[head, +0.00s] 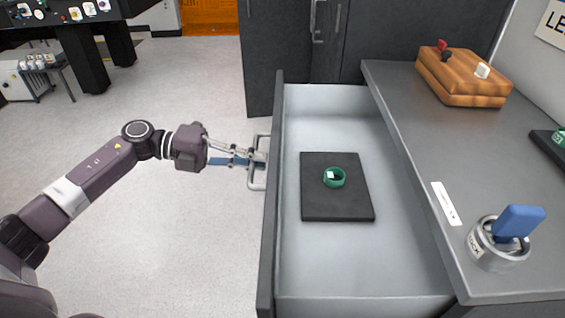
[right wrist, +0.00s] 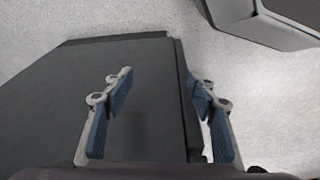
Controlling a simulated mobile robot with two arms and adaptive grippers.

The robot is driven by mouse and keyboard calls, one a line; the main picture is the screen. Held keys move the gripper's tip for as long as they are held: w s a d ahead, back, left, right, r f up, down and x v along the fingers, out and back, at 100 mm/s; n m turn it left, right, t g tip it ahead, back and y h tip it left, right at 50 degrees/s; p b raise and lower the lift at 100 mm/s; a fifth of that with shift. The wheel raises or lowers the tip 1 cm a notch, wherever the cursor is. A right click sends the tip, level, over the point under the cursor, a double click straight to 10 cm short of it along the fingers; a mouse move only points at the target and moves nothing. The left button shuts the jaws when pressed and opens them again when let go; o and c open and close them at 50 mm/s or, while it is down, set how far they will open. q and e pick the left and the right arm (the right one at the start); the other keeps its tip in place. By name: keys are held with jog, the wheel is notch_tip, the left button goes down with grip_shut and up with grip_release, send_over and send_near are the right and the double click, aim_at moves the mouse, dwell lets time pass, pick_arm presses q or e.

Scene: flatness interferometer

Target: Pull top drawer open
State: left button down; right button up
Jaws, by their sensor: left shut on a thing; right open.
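The top drawer (head: 398,240) stands pulled out from the grey cabinet (head: 405,95) in the head view. Its inside is pale grey and its front panel (head: 272,200) is dark. My left gripper (head: 256,158) is shut on the light metal drawer handle (head: 258,183) on the outside of that panel. In the drawer lies a black mat (head: 320,205) with a green ring (head: 334,178) on it. My right gripper (right wrist: 160,95) shows only in the right wrist view. Its blue-padded fingers are apart with nothing held between them, above a dark surface.
On the cabinet top are an orange-brown case (head: 460,78), a white label strip (head: 446,203) and a round metal holder (head: 495,248) with a blue block (head: 518,220). A tall dark cabinet (head: 272,50) stands behind. The floor (head: 190,255) left of the drawer is clear.

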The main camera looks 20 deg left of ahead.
pick_arm(q)
jog(key=shift+f+v, duration=0.2)
jog(key=shift+v, duration=0.65)
jog(key=shift+f+v, duration=0.15)
jog(key=shift+v, duration=0.7)
pick_arm(e)
jog(key=shift+w+r, duration=0.2)
jog(key=shift+r, duration=0.45)
jog(key=shift+w+r, duration=0.15)
jog(key=shift+r, duration=0.5)
pick_arm(q)
jog(key=shift+s, duration=0.1)
jog(key=c, duration=2)
grip_release()
jog(key=v, duration=1.2)
jog(key=shift+a+f, duration=0.1)
